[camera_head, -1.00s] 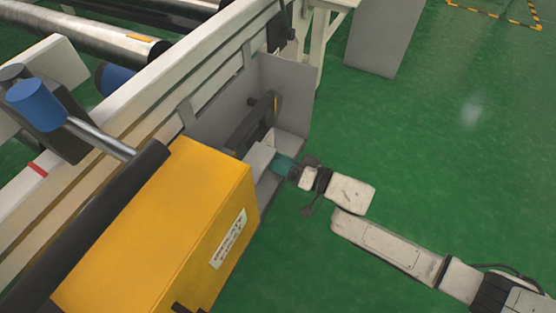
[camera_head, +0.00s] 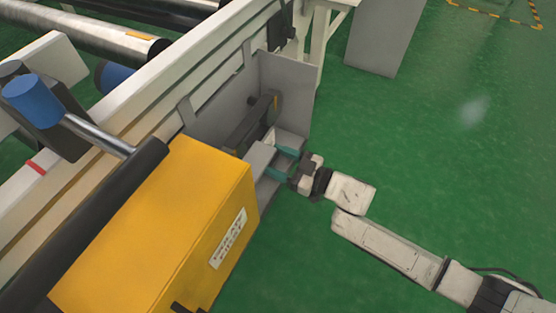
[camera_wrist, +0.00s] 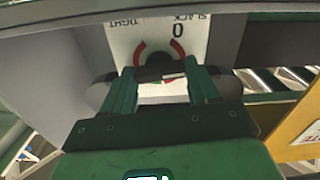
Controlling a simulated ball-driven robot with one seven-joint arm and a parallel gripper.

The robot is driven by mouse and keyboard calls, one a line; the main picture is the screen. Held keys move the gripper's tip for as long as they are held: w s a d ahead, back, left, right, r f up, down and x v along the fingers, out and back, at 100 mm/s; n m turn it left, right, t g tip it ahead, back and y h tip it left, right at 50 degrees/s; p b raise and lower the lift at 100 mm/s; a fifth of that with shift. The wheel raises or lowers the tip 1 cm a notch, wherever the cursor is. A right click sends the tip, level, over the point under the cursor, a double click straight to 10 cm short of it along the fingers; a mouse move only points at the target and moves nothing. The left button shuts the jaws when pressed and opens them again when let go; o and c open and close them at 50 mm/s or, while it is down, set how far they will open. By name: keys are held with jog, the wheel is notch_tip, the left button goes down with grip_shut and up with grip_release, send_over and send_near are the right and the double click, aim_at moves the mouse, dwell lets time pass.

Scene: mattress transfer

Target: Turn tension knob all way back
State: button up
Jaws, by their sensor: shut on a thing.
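The tension knob (camera_wrist: 158,72) is a dark piece in front of a white dial plate (camera_wrist: 128,28) in the wrist view. The plate carries a red arc, a "0" and the words TIGHT and SLACK, turned over in this view. My gripper (camera_wrist: 161,74) has its two green fingers on either side of the knob, shut on it. In the head view my gripper (camera_head: 271,159) reaches into the grey bracket on the machine's side. The knob itself cannot be made out there. The fingers partly cover the knob's sides, and its exact pointer position is unclear.
A yellow box (camera_head: 150,235) stands close left of my gripper. Grey bracket plates (camera_head: 285,90) rise behind it. The machine's long pale rail (camera_head: 130,115) runs behind. Open green floor (camera_head: 450,190) lies to the right.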

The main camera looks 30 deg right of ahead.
jog(key=n+b, duration=0.1)
jog(key=n, duration=0.4)
jog(key=shift+f+n, duration=0.1)
jog(key=shift+n, duration=0.2)
jog(key=shift+a+n+b, duration=0.1)
jog(key=shift+n+b, duration=0.25)
jog(key=shift+n, duration=1.85)
jog(key=o, duration=1.1)
jog(key=shift+c, duration=0.2)
jog(key=shift+s, duration=0.1)
jog(key=shift+s+d, duration=0.4)
jog(key=p+v, duration=0.3)
jog(key=v, duration=0.6)
jog(key=shift+s+d, duration=0.15)
jog(key=shift+s, duration=0.1)
